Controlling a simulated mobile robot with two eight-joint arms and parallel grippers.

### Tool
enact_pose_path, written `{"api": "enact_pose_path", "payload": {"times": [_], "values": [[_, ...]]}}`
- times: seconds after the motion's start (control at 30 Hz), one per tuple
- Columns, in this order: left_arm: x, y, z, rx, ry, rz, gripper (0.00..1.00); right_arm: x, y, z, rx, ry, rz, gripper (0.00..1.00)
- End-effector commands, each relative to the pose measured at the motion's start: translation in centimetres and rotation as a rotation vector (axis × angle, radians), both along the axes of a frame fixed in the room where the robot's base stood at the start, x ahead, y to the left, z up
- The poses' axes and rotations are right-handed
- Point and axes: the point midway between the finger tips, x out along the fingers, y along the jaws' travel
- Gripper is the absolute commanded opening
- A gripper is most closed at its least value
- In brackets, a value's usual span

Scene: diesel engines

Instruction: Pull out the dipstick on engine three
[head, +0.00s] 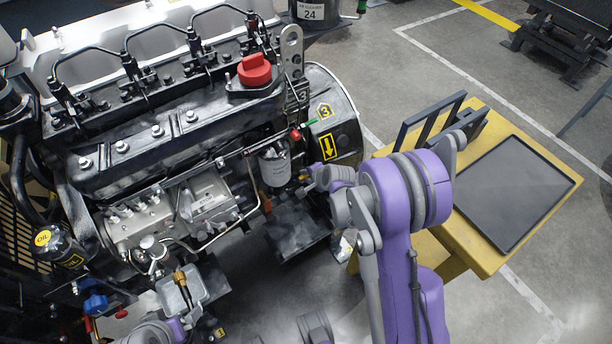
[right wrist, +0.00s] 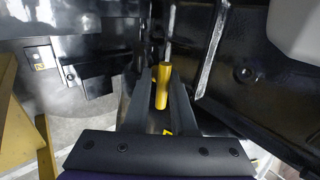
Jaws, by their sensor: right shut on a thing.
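Engine three (head: 170,130) is a large black diesel engine that fills the left of the head view, with yellow "3" labels near its flywheel housing. My right gripper (head: 318,180) is beside the engine's near right side, below the white filter. In the right wrist view, my right gripper (right wrist: 162,100) is shut on the yellow handle of the dipstick (right wrist: 162,80), whose thin metal rod runs up from it. The rod's far end cannot be made out, and the handle is not clear in the head view. My left gripper (head: 205,328) is partly seen at the bottom edge; its fingers are unclear.
A yellow cart (head: 530,228) with an empty black tray (head: 515,190) and a dark rack (head: 435,120) stands to the right, close to my right arm. A red cap (head: 254,70) sits on the engine. Grey floor is open beyond the cart.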

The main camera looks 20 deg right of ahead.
Motion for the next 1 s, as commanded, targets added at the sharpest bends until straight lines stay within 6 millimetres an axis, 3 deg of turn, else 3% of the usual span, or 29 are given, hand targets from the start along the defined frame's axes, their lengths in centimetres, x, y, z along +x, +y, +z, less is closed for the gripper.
{"api": "enact_pose_path", "payload": {"times": [0.4, 0.6, 0.8, 1.0], "values": [[-0.1, 0.0, 5.2, 0.0, -0.018, 0.0, 1.0, -4.8, -0.8, 9.3, 0.001, -0.007, -0.004, 0.0], [0.0, 0.0, 7.4, 0.0, -0.025, 0.0, 1.0, -6.9, -1.1, 13.0, -0.001, -0.006, -0.004, 0.0], [0.1, 0.0, 8.5, 0.0, -0.028, 0.0, 1.0, -8.2, -1.2, 15.0, 0.001, -0.006, -0.003, 0.0], [0.1, 0.0, 8.8, 0.0, -0.029, 0.0, 1.0, -8.5, -1.3, 15.4, 0.001, -0.006, -0.003, 0.0]]}}
